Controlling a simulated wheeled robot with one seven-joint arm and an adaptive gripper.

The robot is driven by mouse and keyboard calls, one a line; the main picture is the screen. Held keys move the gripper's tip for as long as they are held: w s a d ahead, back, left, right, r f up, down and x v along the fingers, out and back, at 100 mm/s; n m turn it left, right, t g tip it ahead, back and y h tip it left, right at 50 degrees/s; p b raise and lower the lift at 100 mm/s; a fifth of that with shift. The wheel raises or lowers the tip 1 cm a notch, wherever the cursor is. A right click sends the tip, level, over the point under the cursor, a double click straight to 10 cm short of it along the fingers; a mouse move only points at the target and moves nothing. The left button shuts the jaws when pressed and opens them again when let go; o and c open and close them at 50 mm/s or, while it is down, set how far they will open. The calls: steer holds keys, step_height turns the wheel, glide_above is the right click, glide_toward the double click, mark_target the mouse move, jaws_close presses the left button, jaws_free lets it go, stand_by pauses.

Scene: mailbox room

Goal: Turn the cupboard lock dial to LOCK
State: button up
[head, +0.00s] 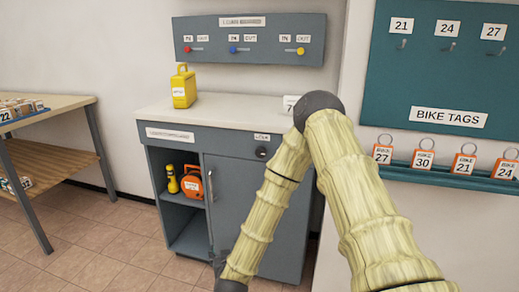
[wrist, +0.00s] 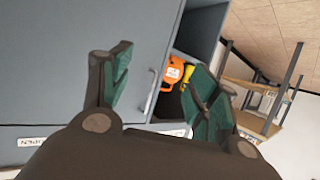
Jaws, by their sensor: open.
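The lock dial (head: 261,153) is a small dark round knob at the upper right of the grey-blue cupboard (head: 257,205), just under a small white label (head: 262,137) that seems to read LOCK. The dial's pointer is too small to read. In the wrist view my gripper (wrist: 158,62) is open and empty, its green-padded fingers spread before the cupboard door (wrist: 80,70). The dial does not show in the wrist view.
A door handle (head: 211,186) and an open shelf with an orange case (head: 193,182) and yellow torch (head: 172,180) are left of the door. A yellow container (head: 183,87) stands on top.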

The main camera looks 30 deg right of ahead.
steer(key=w+d+r+m+h+p, duration=0.1)
steer(key=w+d+r+h, duration=0.15)
steer(key=r, duration=0.45)
steer(key=w+d+r+m+h+p, duration=0.2)
steer(key=d+r, duration=0.2)
steer(key=r, duration=0.3)
steer(key=m+g+h+p, duration=0.1)
steer(key=m+h+p, duration=0.15)
steer(key=h, duration=0.25)
glide_toward(260, 154)
steer(key=shift+m+y, duration=0.25)
steer(key=x, duration=0.4)
steer(key=b+x, duration=0.1)
steer(key=x, duration=0.4)
steer(key=shift+w+d+r+b, duration=0.1)
steer(key=shift+d+r+b, duration=0.1)
steer(key=shift+d+b, duration=0.1)
steer(key=c, duration=1)
